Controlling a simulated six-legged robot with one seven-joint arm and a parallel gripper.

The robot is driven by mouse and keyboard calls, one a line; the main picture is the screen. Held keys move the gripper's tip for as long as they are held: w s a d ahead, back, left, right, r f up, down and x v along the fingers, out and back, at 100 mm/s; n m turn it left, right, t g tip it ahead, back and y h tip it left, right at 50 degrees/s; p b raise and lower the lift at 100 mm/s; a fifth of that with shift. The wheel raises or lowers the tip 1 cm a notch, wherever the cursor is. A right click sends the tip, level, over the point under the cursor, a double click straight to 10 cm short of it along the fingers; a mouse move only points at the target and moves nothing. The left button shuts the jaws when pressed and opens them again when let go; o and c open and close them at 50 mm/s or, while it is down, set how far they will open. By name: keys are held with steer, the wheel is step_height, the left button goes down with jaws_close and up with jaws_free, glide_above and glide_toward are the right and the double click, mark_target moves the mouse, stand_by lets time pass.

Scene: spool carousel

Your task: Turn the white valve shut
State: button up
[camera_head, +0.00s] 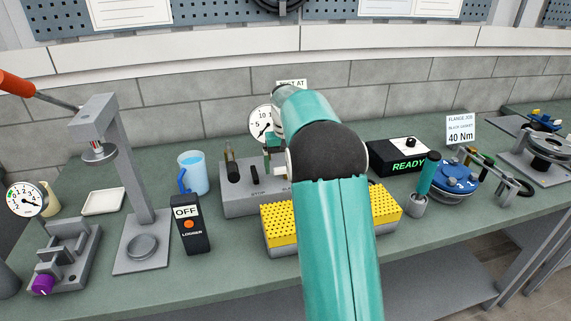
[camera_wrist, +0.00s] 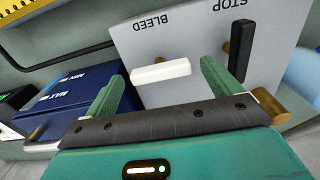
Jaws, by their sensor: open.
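The white valve (camera_wrist: 160,72) shows in the wrist view as a white bar handle on a grey block (camera_wrist: 180,40), near the upside-down label BLEED. The bar lies nearly crosswise in that view. My gripper (camera_wrist: 163,80) is open, with one green finger near each end of the bar; I cannot tell whether either touches it. A black bar handle (camera_wrist: 240,47) near the label STOP stands upright just right of the right finger. In the head view the grey block (camera_head: 236,203) is partly hidden by my teal arm, which also hides most of my gripper.
A blue box (camera_wrist: 70,92) marked MIN and MAX is close to the left finger. Brass fittings (camera_wrist: 268,106) are by the right finger. In the head view a yellow perforated block (camera_head: 282,228), a blue mug (camera_head: 194,172) and the OFF logger (camera_head: 191,226) stand nearby.

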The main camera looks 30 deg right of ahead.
step_height(320, 180, up, 14)
steer(key=shift+f, duration=0.15)
stand_by(0.6)
steer(key=s+a+r+n+t, duration=0.1)
steer(key=s+a+r+t, duration=0.1)
steer(key=s+a, duration=0.6)
steer(key=s+a+r+n+t, duration=0.1)
steer(key=s+a+r, duration=0.2)
steer(key=s+a, duration=0.45)
steer(key=s+a+f+t, duration=0.1)
steer(key=s+a+f, duration=0.1)
steer(key=s, duration=0.3)
steer(key=s+a+f+n, duration=0.1)
steer(key=s+a+f, duration=0.2)
steer(key=s+f, duration=0.2)
steer(key=s+a+f+t, duration=0.1)
steer(key=s+a+f, duration=0.2)
steer(key=s, duration=0.4)
steer(key=shift+a+f+t, duration=0.25)
steer(key=shift+f+t, duration=0.05)
steer(key=shift+f, duration=0.2)
